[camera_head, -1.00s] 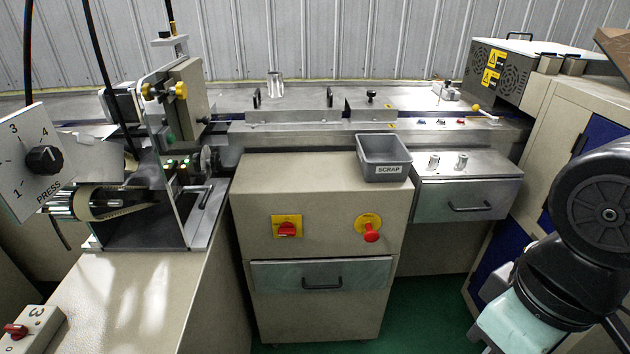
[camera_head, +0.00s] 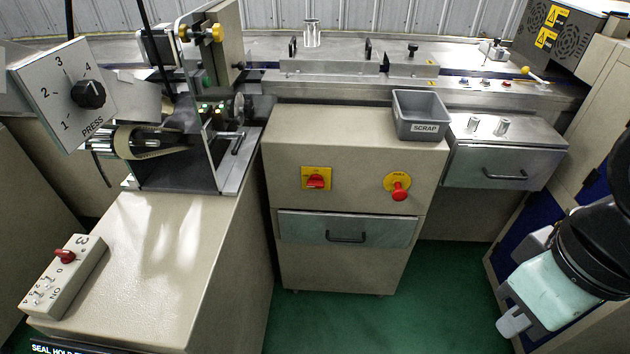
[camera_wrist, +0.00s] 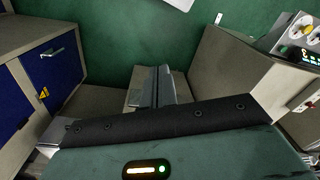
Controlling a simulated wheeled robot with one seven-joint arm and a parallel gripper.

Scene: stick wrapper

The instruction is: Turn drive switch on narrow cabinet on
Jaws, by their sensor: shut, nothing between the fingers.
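The narrow beige cabinet (camera_head: 340,262) stands in the middle of the head view, with one drawer (camera_head: 346,229) in its front. On its upper front, a red rotary switch (camera_head: 316,181) sits on a square yellow plate; its small lettering is unreadable. To its right is a red knob (camera_head: 399,190) on a round yellow plate. My gripper (camera_head: 514,322) is low at the right of the head view, well apart from both controls. In the wrist view my gripper (camera_wrist: 153,86) has its fingers together, empty, pointing over the floor.
A grey scrap bin (camera_head: 419,116) sits on the cabinet's right top edge. A beige bench with a red-switch box (camera_head: 62,275) is on the left, below a PRESS dial (camera_head: 88,94). A grey drawer unit (camera_head: 500,165) is to the right. Green floor (camera_head: 450,300) is open in front.

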